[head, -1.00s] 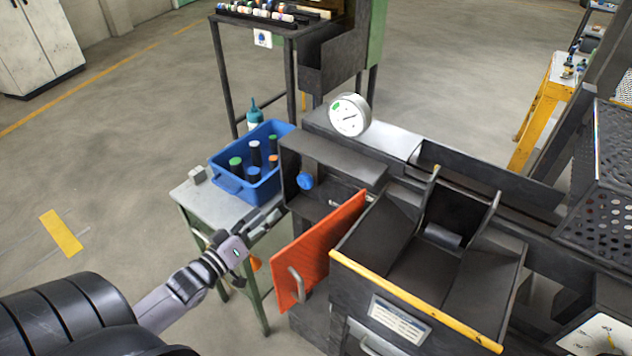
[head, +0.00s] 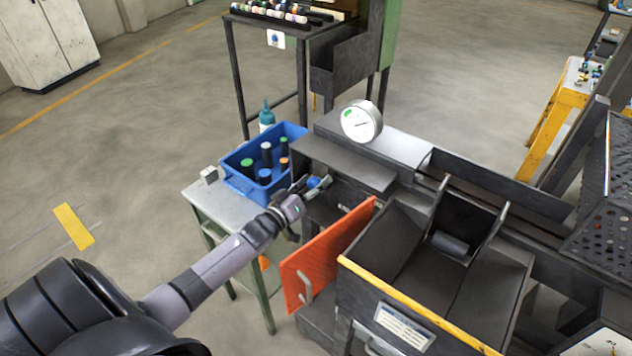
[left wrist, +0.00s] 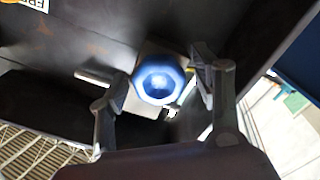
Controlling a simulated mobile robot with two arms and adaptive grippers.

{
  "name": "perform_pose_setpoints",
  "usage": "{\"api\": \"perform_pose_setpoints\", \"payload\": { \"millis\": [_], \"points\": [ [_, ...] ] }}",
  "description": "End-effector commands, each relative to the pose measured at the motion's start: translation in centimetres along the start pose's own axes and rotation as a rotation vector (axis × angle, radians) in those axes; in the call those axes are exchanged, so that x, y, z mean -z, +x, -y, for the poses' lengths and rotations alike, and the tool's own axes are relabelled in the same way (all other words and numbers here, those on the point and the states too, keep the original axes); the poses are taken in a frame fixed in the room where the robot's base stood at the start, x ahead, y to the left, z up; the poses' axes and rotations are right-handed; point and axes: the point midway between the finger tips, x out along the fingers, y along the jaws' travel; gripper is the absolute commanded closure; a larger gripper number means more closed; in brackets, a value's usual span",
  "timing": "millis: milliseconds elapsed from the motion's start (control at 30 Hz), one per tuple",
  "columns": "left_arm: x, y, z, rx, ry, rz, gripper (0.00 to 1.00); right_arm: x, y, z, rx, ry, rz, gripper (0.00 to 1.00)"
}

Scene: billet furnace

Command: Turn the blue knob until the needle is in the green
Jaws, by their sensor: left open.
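The blue knob (head: 313,182) is on the dark front face of the furnace machine, below its top ledge. In the left wrist view the blue knob (left wrist: 160,80) sits between the two spread fingers of my left gripper (left wrist: 155,95). My left gripper (head: 316,186) is open around the knob in the head view; I cannot tell whether the fingers touch it. The round white gauge (head: 361,121) stands on top of the machine, with a green patch at its upper left. Its needle is too small to read surely. My right gripper is not in view.
An orange-red door (head: 325,258) with a handle stands open right of my left arm. A blue bin (head: 240,185) with several capped cylinders sits on a grey side table (head: 225,212). A yellow-edged chute (head: 420,306) lies to the right. Open floor is at left.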

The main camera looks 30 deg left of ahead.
Motion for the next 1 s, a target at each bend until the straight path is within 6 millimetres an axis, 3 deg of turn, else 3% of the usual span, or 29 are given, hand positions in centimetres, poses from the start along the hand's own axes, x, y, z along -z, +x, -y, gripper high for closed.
{"api": "perform_pose_setpoints", "payload": {
  "millis": [400, 1000],
  "points": [
    [-0.04, 0.64, -0.02, 0.000, 0.001, 0.001, 0.42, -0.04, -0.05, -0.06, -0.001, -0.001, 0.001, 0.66],
    [-0.01, 0.62, 0.00, 0.000, 0.001, 0.001, 0.82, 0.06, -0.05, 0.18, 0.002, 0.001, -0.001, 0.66]
  ]
}}
